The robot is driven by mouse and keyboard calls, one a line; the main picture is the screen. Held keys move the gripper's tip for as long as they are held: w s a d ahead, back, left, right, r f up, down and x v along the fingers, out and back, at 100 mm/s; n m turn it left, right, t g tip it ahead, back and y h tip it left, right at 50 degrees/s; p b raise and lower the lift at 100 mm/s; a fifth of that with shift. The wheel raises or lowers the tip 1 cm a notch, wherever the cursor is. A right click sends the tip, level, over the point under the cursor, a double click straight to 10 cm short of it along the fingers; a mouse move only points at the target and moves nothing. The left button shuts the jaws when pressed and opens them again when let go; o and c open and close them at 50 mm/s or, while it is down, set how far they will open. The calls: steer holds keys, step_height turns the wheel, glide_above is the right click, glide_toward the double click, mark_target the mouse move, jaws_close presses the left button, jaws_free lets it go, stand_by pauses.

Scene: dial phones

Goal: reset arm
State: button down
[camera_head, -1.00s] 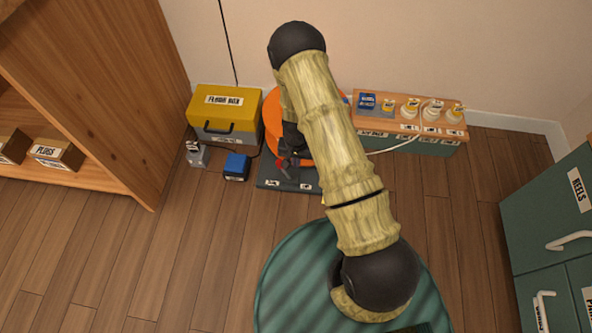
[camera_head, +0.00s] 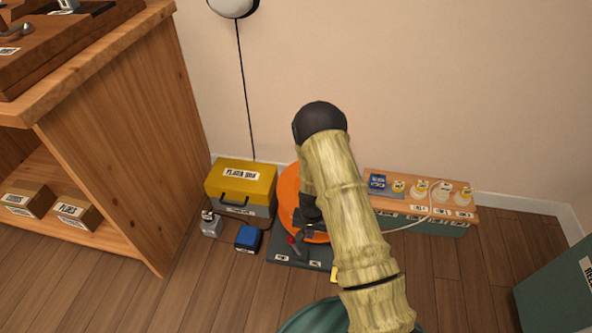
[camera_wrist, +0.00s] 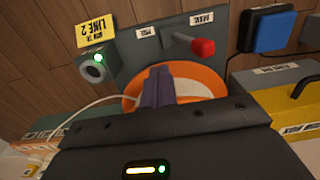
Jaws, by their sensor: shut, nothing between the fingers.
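My gripper (camera_wrist: 157,87) is shut and empty in the wrist view, its dark fingers together in front of an orange and white round thing (camera_wrist: 205,77). In the head view my arm reaches down the middle and hides much of the orange thing (camera_head: 289,200). A dark grey plate (camera_head: 288,253) lies on the floor there, with a red-tipped lever that also shows in the wrist view (camera_wrist: 203,47). Beside the lever in the wrist view are a yellow "LINE 2" tag (camera_wrist: 97,31) and a grey box with a green light (camera_wrist: 95,68). I cannot tell whether my gripper touches anything.
A yellow box (camera_head: 241,185), a blue box (camera_head: 248,238) and a small grey box (camera_head: 211,224) stand left of the plate. A low bench (camera_head: 420,207) with small bottles stands right. A wooden shelf (camera_head: 140,130) is left, a green cabinet (camera_head: 555,290) right.

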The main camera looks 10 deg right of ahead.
step_height(320, 180, up, 26)
steer(key=s+d+n+t+p, duration=0.1)
steer(key=s+n+p, duration=0.15)
steer(key=p, duration=0.35)
steer(key=s+d+r+n+t+p, duration=0.1)
steer(key=s+r+p, duration=0.3)
steer(key=s+r, duration=0.45)
steer(key=s+d+r+t+p, duration=0.1)
steer(key=s+d+r+p, duration=0.3)
steer(key=r, duration=0.8)
step_height(320, 180, up, 38)
steer(key=a+p, duration=0.2)
steer(key=p, duration=3.4)
steer(key=shift+s+a+f+p, duration=0.2)
steer(key=shift+s+f+p, duration=0.05)
steer(key=shift+p, duration=0.1)
